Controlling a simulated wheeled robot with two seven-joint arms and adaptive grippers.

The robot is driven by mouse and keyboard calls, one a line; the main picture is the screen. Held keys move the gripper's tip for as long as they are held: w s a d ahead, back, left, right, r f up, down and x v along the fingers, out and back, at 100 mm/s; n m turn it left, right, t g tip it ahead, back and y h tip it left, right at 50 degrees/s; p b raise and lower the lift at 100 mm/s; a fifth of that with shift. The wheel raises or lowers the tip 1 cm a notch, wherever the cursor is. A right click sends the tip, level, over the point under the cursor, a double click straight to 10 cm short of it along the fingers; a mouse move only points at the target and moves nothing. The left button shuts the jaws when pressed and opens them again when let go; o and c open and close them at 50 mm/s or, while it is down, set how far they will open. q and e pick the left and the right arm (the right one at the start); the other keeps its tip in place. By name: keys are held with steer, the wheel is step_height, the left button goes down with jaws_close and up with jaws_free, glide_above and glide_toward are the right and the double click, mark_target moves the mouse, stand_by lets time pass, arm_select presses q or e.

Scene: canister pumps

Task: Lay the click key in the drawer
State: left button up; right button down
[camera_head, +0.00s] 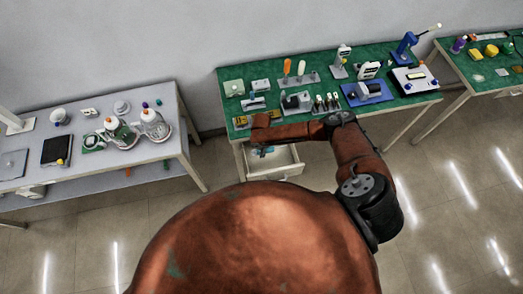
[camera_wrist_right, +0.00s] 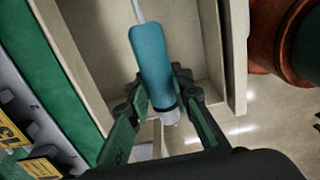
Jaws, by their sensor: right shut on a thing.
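The click key (camera_wrist_right: 152,55) has a teal handle and a thin pale shaft running toward the top of the wrist view. My right gripper (camera_wrist_right: 160,90) is shut on its handle. The pale drawer (camera_head: 291,168) is pulled out below the green table's front edge. In the wrist view the drawer (camera_wrist_right: 209,35) lies open under the key. The key is over the drawer's inside; I cannot tell how high. In the head view my right gripper (camera_head: 261,149) is small and partly hidden by my forearm at the drawer. My left gripper is not in view.
The green table (camera_head: 235,78) above the drawer carries tools, a blue-based device (camera_head: 367,92) and upright stands. A grey table (camera_head: 100,172) with bottles stands at the left. Another green table (camera_head: 455,62) is at the right. Open floor lies between the tables.

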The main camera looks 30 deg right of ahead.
step_height(320, 180, down, 2)
steer(key=shift+f+b, duration=0.1)
steer(key=shift+b, duration=0.5)
step_height(320, 180, down, 3)
steer(key=b, duration=0.2)
steer(key=shift+b, duration=0.3)
step_height(320, 180, down, 3)
steer(key=shift+f+b, duration=0.1)
steer(key=shift+b, duration=1.15)
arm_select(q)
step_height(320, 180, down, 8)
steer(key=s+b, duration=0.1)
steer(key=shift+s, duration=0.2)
arm_select(e)
steer(key=shift+f, duration=0.7)
